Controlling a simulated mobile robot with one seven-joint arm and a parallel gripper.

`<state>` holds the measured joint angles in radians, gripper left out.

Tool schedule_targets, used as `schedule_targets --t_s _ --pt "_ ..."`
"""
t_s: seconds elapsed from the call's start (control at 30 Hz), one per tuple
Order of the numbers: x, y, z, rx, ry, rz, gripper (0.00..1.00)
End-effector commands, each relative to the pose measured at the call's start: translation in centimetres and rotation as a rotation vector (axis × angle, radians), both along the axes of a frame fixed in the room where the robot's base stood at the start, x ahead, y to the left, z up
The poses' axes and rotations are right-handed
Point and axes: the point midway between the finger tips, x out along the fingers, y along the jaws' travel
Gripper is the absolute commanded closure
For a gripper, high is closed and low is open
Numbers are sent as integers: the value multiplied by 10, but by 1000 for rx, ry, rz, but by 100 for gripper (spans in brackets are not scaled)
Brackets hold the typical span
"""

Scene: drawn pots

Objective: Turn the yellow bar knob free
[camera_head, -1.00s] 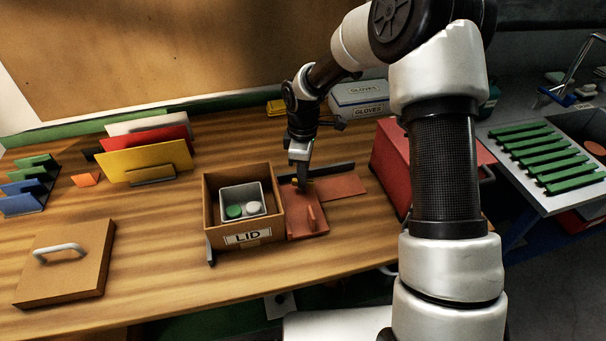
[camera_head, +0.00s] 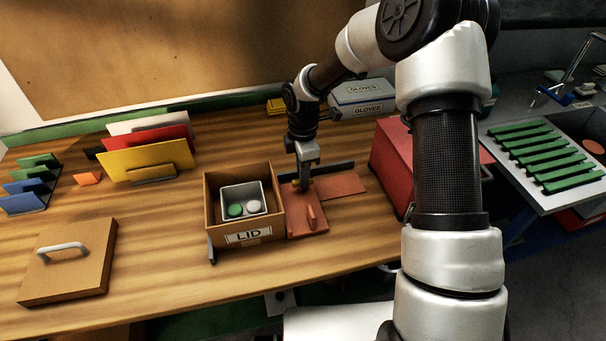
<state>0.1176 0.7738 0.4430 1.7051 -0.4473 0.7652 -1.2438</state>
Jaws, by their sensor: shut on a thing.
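My gripper (camera_head: 304,184) points straight down at the orange-red panel (camera_head: 299,229) beside the open box. It is shut on the yellow bar knob (camera_head: 297,186) at the back of the panel. Only a small bit of yellow shows at the fingertips; the fingers hide most of the knob, so I cannot tell its exact angle. An upright orange handle (camera_head: 311,217) stands on the panel in front of the gripper.
The open box (camera_head: 247,238) marked LID stands left of the panel, with a grey tray and round pieces inside. A red case (camera_head: 393,160) is close on the right. A wooden lid (camera_head: 68,263) lies at left. Folders (camera_head: 147,158) stand at back left.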

Motion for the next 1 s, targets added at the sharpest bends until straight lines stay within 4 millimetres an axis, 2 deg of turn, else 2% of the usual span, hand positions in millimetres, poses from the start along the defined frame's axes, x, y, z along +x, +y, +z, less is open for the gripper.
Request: schedule_targets --t_s 0.2,0.23,0.33,0.63,0.73,0.87,1.0 --pt "1 0 1 0 -2 0 100" --pt "1 0 1 0 -2 0 86" --pt "1 0 1 0 -2 0 69" --pt "0 0 1 0 -1 -1 69" --pt "1 0 7 1 -3 -1 69" --pt "2 0 27 1 -5 -2 69" --pt "1 0 60 0 -6 -3 69"
